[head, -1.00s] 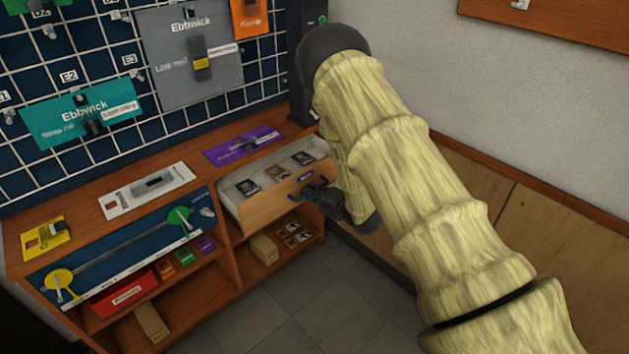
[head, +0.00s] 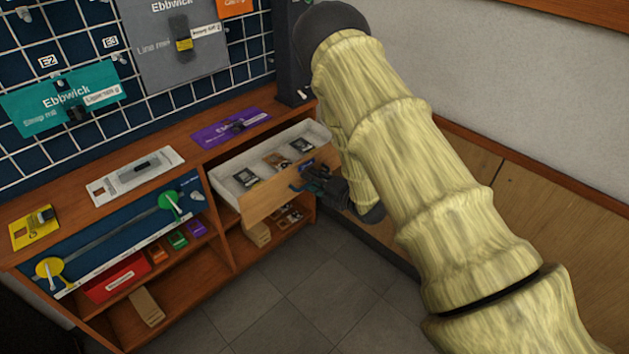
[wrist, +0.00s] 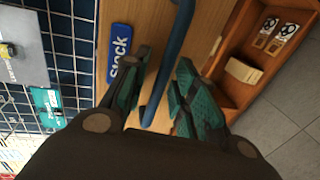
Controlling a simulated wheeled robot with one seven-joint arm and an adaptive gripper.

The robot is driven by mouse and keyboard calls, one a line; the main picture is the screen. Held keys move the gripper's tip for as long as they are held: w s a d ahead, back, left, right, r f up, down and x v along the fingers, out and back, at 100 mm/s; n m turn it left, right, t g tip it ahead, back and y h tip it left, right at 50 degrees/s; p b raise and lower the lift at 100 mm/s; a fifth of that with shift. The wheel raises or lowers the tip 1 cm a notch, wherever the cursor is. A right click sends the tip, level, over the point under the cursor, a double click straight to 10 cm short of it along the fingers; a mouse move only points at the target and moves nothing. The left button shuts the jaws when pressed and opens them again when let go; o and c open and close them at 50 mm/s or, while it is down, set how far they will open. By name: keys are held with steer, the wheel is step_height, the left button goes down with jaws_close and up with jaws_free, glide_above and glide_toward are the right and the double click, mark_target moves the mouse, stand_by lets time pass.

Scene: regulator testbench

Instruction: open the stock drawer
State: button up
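The stock drawer (head: 262,199) is pulled out of the right side of the wooden cabinet. It has a wooden front and a pale interior holding several small cards. In the wrist view its front (wrist: 205,22) carries a blue "Stock" label (wrist: 119,52) and a blue bar handle (wrist: 166,68). My gripper (head: 308,180) is at the drawer front. In the wrist view my gripper (wrist: 162,88) has its fingers apart, one on each side of the handle. Wood shows between the left finger and the bar. Whether the right finger touches the bar is unclear.
Below the drawer is an open shelf (wrist: 228,98) with a tan box (wrist: 243,71) and cards. A purple card (head: 231,129) lies on the cabinet top. A wall panel (head: 480,190) stands close to the right of my arm. The grey floor (head: 315,275) in front is clear.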

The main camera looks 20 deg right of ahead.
steer(key=shift+s+d, duration=0.1)
steer(key=v, duration=1.1)
steer(key=shift+s+d, duration=0.2)
steer(key=shift+s, duration=0.15)
steer(key=s+f+m+g+h+p, duration=0.4)
steer(key=s+f+m, duration=0.2)
steer(key=s+m, duration=0.45)
steer(key=s+f+m+g+h+p, duration=0.3)
steer(key=s+f+m+g+p, duration=0.3)
steer(key=s, duration=0.8)
steer(key=s+a+m+g, duration=0.1)
steer(key=s+m, duration=0.3)
steer(key=s, duration=0.3)
steer(key=s+a+m+g+p, duration=0.1)
steer(key=s+a+m+g, duration=0.1)
steer(key=s, duration=0.5)
steer(key=shift+s+a+r+m+g, duration=0.3)
steer(key=shift+s+r+m, duration=0.05)
steer(key=shift+m, duration=0.5)
steer(key=shift+h, duration=0.3)
